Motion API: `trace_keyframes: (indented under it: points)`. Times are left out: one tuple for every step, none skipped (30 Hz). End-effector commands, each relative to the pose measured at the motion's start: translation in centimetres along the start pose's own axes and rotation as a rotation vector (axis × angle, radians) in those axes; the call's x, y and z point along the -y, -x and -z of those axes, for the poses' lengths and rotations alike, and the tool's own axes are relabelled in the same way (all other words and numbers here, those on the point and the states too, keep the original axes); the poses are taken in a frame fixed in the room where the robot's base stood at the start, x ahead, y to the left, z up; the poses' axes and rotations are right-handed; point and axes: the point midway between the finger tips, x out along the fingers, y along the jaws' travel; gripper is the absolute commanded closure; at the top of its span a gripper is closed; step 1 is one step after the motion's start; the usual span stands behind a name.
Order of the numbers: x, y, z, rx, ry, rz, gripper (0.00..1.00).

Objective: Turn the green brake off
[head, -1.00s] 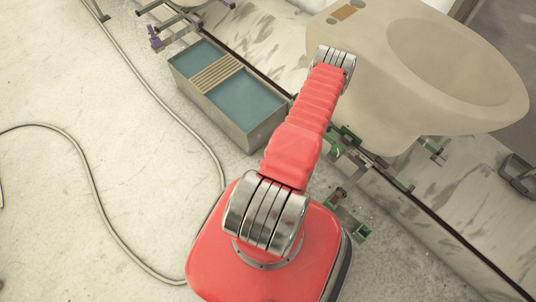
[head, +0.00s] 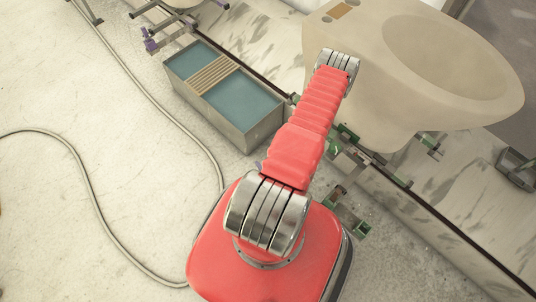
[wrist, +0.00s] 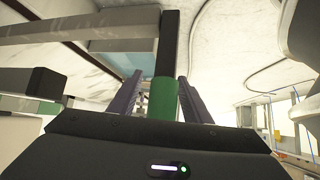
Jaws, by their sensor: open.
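In the wrist view, a green sleeve (wrist: 163,99) on a dark upright bar (wrist: 170,45) stands between the two purple-grey fingers of my gripper (wrist: 161,88). It looks like the green brake's handle. The fingers are apart, with a gap on each side of the sleeve; whether either touches it I cannot tell. In the head view, green fittings (head: 346,133) show along the rail under the basin, beside my red arm. My gripper is hidden there behind the arm and basin.
A large beige basin (head: 393,110) overhangs the rail at the right. A grey trough (head: 250,132) with blue-green liquid stands left of my arm. A hose (head: 140,90) lies across the pale floor, which is otherwise open at the left. Another green-ended bracket (head: 347,212) sits near my base.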

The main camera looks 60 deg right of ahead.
Motion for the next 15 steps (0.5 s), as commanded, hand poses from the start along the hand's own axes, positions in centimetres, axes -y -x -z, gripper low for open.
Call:
trace_keyframes:
  points:
    - [0.1,0.0,0.0,0.000,0.000,0.001,0.56]
    - [0.1,0.0,0.0,0.000,0.000,0.001,0.56]
    - [0.1,0.0,0.0,0.000,0.000,0.001,0.56]
    - [0.1,0.0,0.0,0.000,0.000,0.001,0.56]
    - [0.1,0.1,0.0,0.000,0.000,0.001,0.56]
    - [0.1,0.1,0.0,0.000,0.000,0.001,0.56]
    - [0.1,0.2,0.0,0.001,0.000,0.001,0.56]
    - [0.0,0.3,0.0,0.001,0.000,0.001,0.56]
    - [0.0,0.5,0.0,0.001,-0.001,0.000,0.56]
    - [0.0,0.6,0.0,0.001,-0.001,0.000,0.56]
    - [0.0,0.8,-0.1,0.001,-0.001,0.000,0.56]
    - [0.0,1.1,-0.1,0.001,-0.002,-0.001,0.56]
    - [-0.1,1.3,-0.1,0.001,-0.003,-0.001,0.56]
    - [-0.1,1.6,-0.1,0.001,-0.003,-0.001,0.56]
    - [-0.1,1.9,-0.1,0.000,-0.002,-0.001,0.56]
